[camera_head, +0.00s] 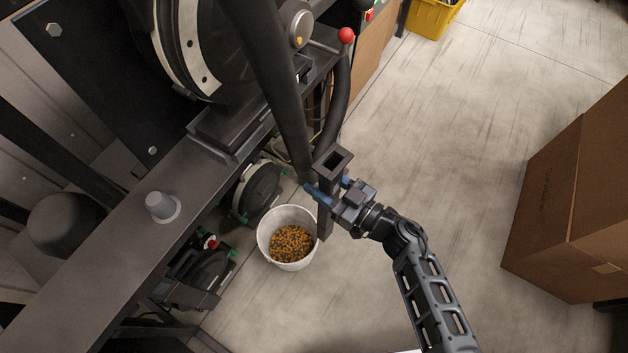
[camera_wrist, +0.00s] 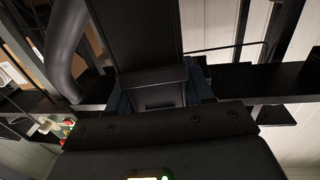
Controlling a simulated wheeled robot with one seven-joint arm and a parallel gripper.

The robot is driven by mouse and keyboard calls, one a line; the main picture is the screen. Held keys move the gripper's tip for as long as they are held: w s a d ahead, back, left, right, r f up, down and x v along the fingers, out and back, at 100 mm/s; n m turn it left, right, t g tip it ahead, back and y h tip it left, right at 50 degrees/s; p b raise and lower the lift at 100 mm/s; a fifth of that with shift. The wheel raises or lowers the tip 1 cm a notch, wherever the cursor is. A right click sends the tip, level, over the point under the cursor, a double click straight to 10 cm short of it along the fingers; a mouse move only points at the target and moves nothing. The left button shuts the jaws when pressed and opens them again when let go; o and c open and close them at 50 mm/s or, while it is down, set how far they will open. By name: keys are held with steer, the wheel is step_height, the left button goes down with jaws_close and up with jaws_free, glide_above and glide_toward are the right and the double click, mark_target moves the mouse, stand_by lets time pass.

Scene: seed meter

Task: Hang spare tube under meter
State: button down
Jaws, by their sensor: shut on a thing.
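The spare tube (camera_head: 327,222) is a dark, square-sectioned tube with an open top end, held roughly upright. My gripper (camera_head: 331,189) is shut on its upper part, with blue fingers on either side. In the wrist view the tube (camera_wrist: 160,95) fills the middle between the blue fingers of my gripper (camera_wrist: 162,95). A large round dark housing with a pale ring, which looks like the meter (camera_head: 190,45), sits on the machine at upper left, above and left of the tube. The tube's lower end is beside the bucket's right rim in the picture; whether they touch cannot be told.
A white bucket (camera_head: 264,246) of orange-brown seed stands on the floor. A thick black hose (camera_head: 268,80) passes just left of the tube. A steel beam (camera_head: 110,232) crosses the left. A cardboard box (camera_head: 548,195) stands right, a yellow crate (camera_head: 428,18) behind. Floor between is clear.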

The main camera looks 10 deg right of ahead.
steer(key=w+a+g+b, duration=0.1)
steer(key=w+a+b, duration=0.2)
steer(key=a, duration=0.4)
steer(key=w+a+n+y+b, duration=0.1)
steer(key=w+a+b, duration=0.3)
steer(key=a, duration=0.4)
steer(key=shift+w+a+g, duration=0.15)
steer(key=shift+w+g, duration=0.25)
steer(key=shift+w, duration=0.35)
stand_by(0.7)
steer(key=shift+f, duration=0.1)
stand_by(0.6)
steer(key=shift+f+b, duration=0.35)
steer(key=shift+f, duration=0.2)
stand_by(0.6)
steer(key=shift+c, duration=1.8)
jaws_free()
steer(key=p+v, duration=0.2)
steer(key=v, duration=0.5)
steer(key=shift+s+d+p, duration=0.15)
steer(key=shift+d+p, duration=0.15)
steer(key=shift+p, duration=0.1)
